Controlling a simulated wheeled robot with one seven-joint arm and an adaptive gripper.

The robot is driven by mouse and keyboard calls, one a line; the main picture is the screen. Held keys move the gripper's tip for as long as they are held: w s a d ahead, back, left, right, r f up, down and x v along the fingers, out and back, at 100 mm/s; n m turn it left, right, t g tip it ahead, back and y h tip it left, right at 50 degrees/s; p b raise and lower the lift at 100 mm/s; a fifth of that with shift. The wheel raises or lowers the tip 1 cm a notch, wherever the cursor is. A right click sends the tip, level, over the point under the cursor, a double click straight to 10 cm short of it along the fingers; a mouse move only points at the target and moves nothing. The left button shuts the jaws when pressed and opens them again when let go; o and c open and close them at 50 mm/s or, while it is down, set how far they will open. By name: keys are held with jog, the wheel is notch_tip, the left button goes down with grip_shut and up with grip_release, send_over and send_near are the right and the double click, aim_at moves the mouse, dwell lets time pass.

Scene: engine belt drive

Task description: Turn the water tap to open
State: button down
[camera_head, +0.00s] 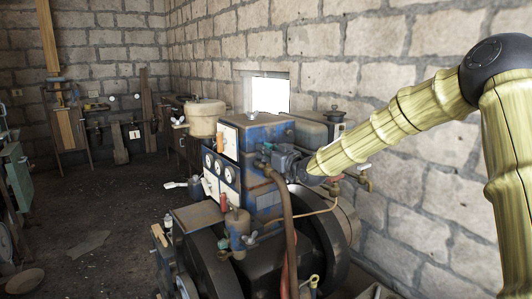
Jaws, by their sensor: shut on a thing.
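My gripper (268,157) is dark grey and sits at the end of my yellow arm, pointing left against the blue engine (262,130). Its fingers are shut on a small fitting at the top of a thick brown pipe (285,215), at the engine's upper right side. This fitting appears to be the water tap; the fingers mostly hide it, and its handle angle cannot be told. A brass fitting with a pale lever (365,178) shows to the right, behind my arm and apart from the gripper.
Gauges (219,168) face left on the engine. Dark wheels (325,240) stand low beside it. A brick wall (410,225) is close on the right. A cream tank (205,117) stands behind. The dark floor (90,205) at left is largely open.

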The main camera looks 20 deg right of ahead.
jog(key=c, duration=1.3)
grip_release()
jog(key=v, duration=1.2)
